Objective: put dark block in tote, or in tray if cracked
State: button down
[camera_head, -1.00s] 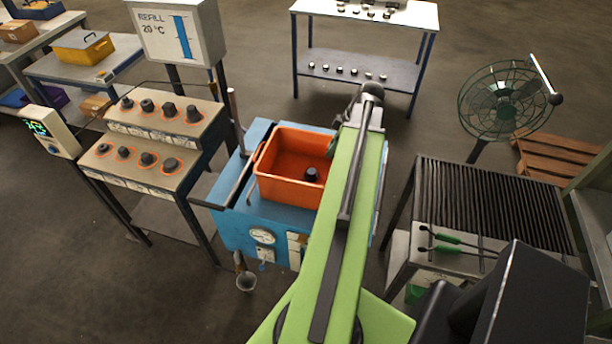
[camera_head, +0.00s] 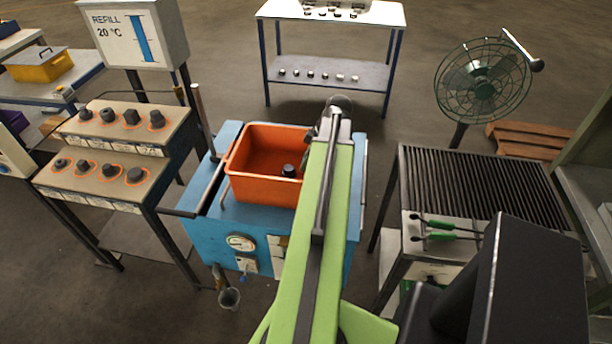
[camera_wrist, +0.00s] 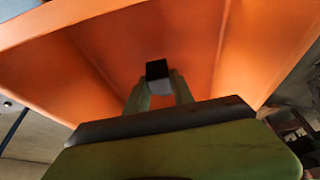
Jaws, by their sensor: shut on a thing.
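A dark block (camera_wrist: 157,69) with a paler grey lower face is between the two green fingertips of my gripper (camera_wrist: 160,92) in the wrist view. The gripper is shut on it, over or inside the orange tote (camera_wrist: 100,45). I see no crack, but the block is small and partly hidden. In the head view the tote (camera_head: 262,190) sits on a blue machine. A small dark block (camera_head: 289,170) shows inside it near its right side. I cannot tell whether this is the held one. My arm hides the gripper's fingers there.
A stepped stand (camera_head: 115,150) with several dark parts in orange rings is at left. A ribbed grill table (camera_head: 480,190) with green-handled tongs is at right, a fan (camera_head: 485,82) behind it. A white-topped table (camera_head: 330,12) stands at the back. A yellow box (camera_head: 40,65) is far left.

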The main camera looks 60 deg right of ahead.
notch_tip(320, 180, down, 4)
jog(key=b, duration=0.3)
jog(key=shift+b, duration=0.4)
jog(key=shift+r, duration=0.25)
jog(key=shift+f, duration=0.15)
jog(key=c, duration=1.1)
grip_release()
jog(key=shift+r+p, duration=0.45)
jog(key=shift+p, duration=0.05)
jog(key=p+v, duration=1)
jog(key=v, duration=0.1)
jog(key=shift+s+r, duration=0.15)
jog(key=shift+r, duration=0.05)
